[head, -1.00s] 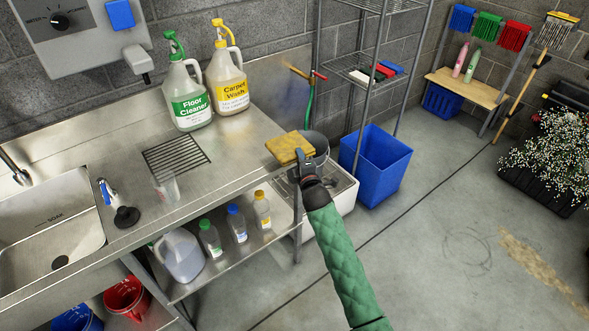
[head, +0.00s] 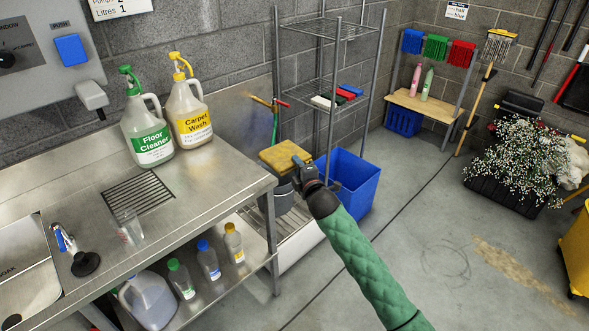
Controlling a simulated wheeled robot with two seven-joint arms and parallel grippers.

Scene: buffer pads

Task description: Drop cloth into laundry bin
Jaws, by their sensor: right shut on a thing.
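A yellow folded cloth (head: 284,155) is in my right gripper (head: 299,167), which is shut on its near right edge. A blue open bin (head: 352,190) stands on the floor just to the right, partly hidden by my right arm. I cannot tell from a label which container is the laundry bin. My left gripper is not in view.
The steel counter (head: 200,200) holds a Floor Cleaner jug (head: 147,130) and a Carpet Wash jug (head: 189,118). A wire rack (head: 325,85) stands behind the blue bin. A yellow cart (head: 576,245) is at the right edge.

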